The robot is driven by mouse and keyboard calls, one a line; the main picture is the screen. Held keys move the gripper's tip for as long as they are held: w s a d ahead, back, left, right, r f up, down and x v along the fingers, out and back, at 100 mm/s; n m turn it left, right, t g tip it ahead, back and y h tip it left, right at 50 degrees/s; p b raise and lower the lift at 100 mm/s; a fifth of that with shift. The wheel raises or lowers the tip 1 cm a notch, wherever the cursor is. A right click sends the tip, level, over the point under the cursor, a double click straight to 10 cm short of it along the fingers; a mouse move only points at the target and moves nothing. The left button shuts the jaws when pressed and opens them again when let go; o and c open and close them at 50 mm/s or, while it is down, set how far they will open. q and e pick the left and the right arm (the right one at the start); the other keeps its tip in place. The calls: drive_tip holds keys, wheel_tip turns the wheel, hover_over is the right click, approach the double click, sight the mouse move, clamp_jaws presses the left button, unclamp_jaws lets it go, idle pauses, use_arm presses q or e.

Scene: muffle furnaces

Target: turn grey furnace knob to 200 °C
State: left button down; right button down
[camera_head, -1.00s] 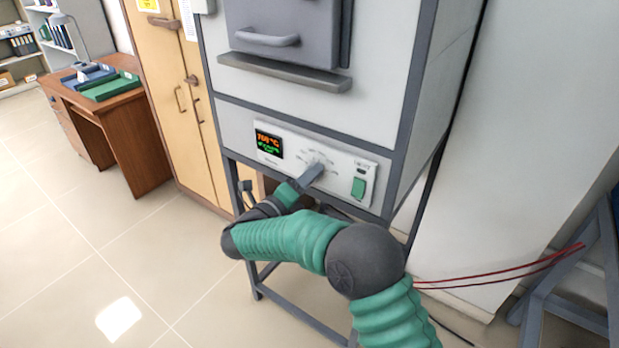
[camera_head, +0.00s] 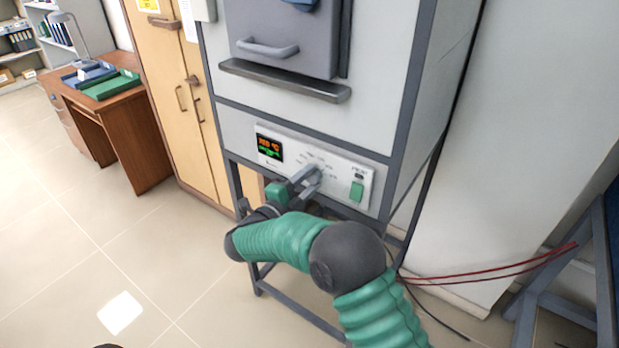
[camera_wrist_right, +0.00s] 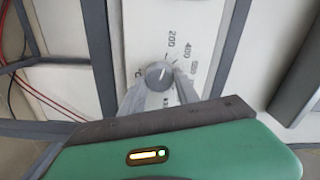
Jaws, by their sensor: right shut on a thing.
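The grey furnace (camera_head: 305,112) stands in front of me with its white control panel (camera_head: 340,172) below the door. The round grey knob (camera_wrist_right: 158,74) sits on the panel, with the printed marks 200, 400 and 600 around it in the wrist view. My right gripper (camera_head: 310,180) is at the knob, its two fingers on either side of it and shut on it. In the head view the fingers partly hide the knob. The lit display (camera_head: 269,148) shows orange digits that look like a few hundred °C, but are too small to read surely. My left gripper is not in view.
The furnace door handle (camera_head: 267,48) and a ledge (camera_head: 285,80) are above. A beige cabinet (camera_head: 172,95) and a brown desk (camera_head: 120,125) stand left. Red cables (camera_head: 490,273) run at the right. The floor at left is clear.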

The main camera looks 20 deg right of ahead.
drive_tip(key=shift+a+f+n, duration=0.1)
drive_tip(key=shift+f+n, duration=0.1)
drive_tip(key=shift+n, duration=0.1)
drive_tip(key=c, duration=1.3)
unclamp_jaws()
drive_tip(key=o, duration=0.4)
drive_tip(key=shift+w, duration=0.15)
drive_tip(key=shift+r, duration=0.1)
drive_tip(key=shift+s+a, duration=0.2)
drive_tip(key=shift+s, duration=0.05)
drive_tip(key=b+v, duration=0.1)
drive_tip(key=v, duration=1.5)
drive_tip(key=shift+a, duration=0.25)
